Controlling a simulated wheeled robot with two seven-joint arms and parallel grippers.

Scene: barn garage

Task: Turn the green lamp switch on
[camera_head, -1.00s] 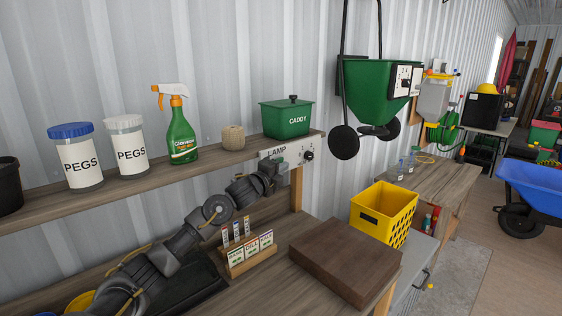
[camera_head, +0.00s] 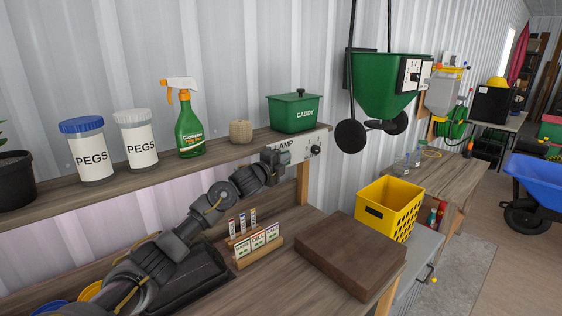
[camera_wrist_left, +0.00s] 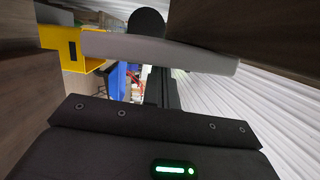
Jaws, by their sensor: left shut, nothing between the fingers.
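The white lamp panel (camera_head: 325,137) is fixed under the right end of the wall shelf, with lettering partly covered by my gripper and a dark round knob (camera_head: 315,150) at its right. My left gripper (camera_head: 285,157) is shut and empty, in front of the panel's left part, left of the knob. I cannot tell whether it touches the panel. The green switch is not clearly visible; the gripper may hide it. The wall below the shelf (camera_head: 135,210) has a pinkish glow. In the left wrist view a pale grey bar (camera_wrist_left: 160,52) crosses above the dark gripper body. My right gripper is out of view.
The shelf (camera_head: 60,195) holds two peg jars (camera_head: 88,155), a spray bottle (camera_head: 187,130), twine (camera_head: 240,131) and a green caddy (camera_head: 294,114). Below are a seed-packet rack (camera_head: 243,262), a brown block (camera_head: 352,256) and a yellow crate (camera_head: 378,212). A green spreader (camera_head: 385,85) hangs right.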

